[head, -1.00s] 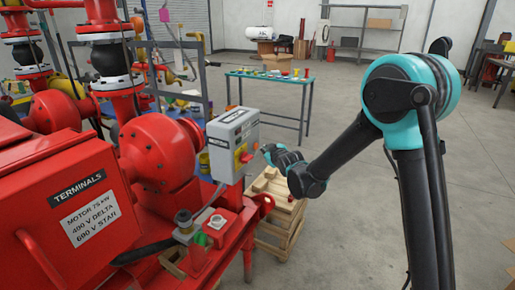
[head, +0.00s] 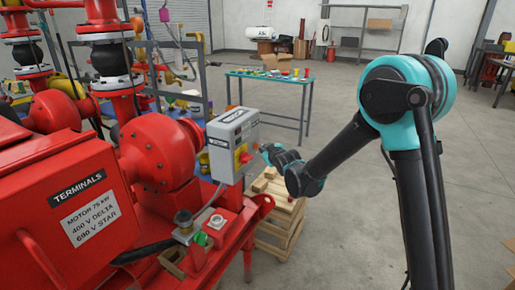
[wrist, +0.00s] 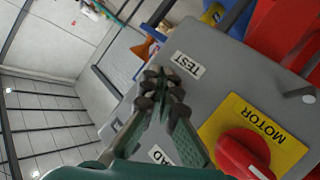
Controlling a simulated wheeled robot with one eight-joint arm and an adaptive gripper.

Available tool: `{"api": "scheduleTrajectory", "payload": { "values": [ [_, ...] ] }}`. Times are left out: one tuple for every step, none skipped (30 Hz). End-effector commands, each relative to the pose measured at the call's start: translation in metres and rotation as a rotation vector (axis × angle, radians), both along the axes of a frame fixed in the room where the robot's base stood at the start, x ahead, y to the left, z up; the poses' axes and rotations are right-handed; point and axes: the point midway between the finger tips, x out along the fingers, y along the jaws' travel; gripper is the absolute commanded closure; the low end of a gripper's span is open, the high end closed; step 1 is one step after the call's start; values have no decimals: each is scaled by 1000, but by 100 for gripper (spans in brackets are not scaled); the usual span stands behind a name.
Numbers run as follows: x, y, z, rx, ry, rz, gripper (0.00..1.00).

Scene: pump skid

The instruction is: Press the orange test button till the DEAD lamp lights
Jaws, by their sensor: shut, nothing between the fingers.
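The grey control box (head: 221,165) stands on the red skid; its face fills much of the wrist view (wrist: 225,70). It carries a TEST label (wrist: 187,65), a partly covered label ending in "AD" (wrist: 160,155), and a red knob (wrist: 243,152) on a yellow MOTOR plate (wrist: 262,122). My gripper (wrist: 166,88) is shut and empty, its tips over the box face just beside the TEST label. In the head view my gripper (head: 266,150) is at the box's right side. The orange test button and the DEAD lamp cannot be made out; contact with the button cannot be told.
The red TERMINALS box (head: 75,205) and red pump casing (head: 160,152) stand left of the control box. A wooden pallet stack (head: 280,225) is below my gripper. A table with small items (head: 268,76) stands behind. The floor at right is open.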

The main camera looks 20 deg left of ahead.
Motion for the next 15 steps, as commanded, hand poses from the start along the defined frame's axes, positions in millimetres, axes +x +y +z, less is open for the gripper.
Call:
{"api": "scheduleTrajectory", "payload": {
  "values": [
    [0, 1, 0, 0, 0, 0, 100],
    [0, 1, 0, 0, 0, 0, 100],
    [0, 1, 0, 0, 0, 0, 100],
    [0, 2, 0, 0, 0, 0, 100],
    [0, 2, 0, 0, 0, 0, 100],
    [0, 3, 0, 0, 0, 0, 100],
    [0, 3, 0, 0, 0, 0, 100],
    [0, 3, 0, 0, 0, 0, 100],
    [0, 4, 0, 0, 0, 0, 100],
    [0, 4, 0, 0, 0, 0, 100],
    [0, 4, 0, 0, 0, 0, 100],
    [0, 5, 0, 0, 0, 0, 100],
    [0, 5, 0, 0, 0, 0, 100],
    [0, 5, 0, 0, 0, 0, 100],
    [0, 6, 0, 0, 0, 0, 100]
  ]
}}
